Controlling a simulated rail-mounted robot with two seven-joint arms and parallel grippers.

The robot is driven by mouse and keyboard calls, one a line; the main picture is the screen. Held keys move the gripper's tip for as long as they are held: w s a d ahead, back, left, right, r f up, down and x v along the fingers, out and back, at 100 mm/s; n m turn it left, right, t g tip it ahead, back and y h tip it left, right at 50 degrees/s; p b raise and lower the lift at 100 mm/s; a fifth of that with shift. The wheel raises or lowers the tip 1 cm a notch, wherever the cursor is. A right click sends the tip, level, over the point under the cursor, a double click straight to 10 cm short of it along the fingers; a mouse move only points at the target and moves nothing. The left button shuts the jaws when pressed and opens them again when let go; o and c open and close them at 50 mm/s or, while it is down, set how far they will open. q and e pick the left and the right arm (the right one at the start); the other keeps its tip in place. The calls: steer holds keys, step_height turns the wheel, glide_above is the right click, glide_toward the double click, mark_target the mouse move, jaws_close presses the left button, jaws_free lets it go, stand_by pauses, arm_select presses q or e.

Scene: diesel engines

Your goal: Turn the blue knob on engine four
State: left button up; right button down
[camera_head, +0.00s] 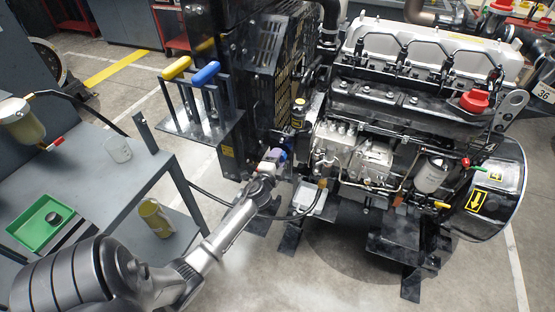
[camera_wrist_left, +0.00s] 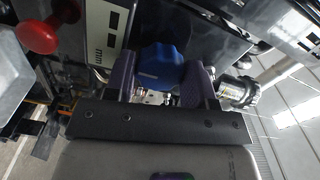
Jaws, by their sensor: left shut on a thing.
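The blue knob (camera_wrist_left: 160,65) sits between the two dark purple fingers of my left gripper (camera_wrist_left: 163,82) in the left wrist view. The gripper is shut on it. In the head view my left gripper (camera_head: 271,163) is at the lower left side of the engine (camera_head: 370,130), by the black frame. A small bit of blue knob (camera_head: 280,154) shows at its fingers there. The fingers and wrist hide most of the knob in that view. My right gripper is in neither view.
A grey table (camera_head: 90,185) holds a green tray (camera_head: 42,222) and a clear cup (camera_head: 117,149). A red knob (camera_wrist_left: 38,37) is at the wrist view's left. A hose (camera_head: 215,200) runs near my wrist.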

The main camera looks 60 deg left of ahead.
arm_select(q)
steer(key=o, duration=0.9)
steer(key=shift+o, duration=0.2)
steer(key=p+v, duration=0.2)
steer(key=v, duration=1.1)
steer(key=shift+s+d, duration=0.25)
steer(key=shift+s, duration=0.05)
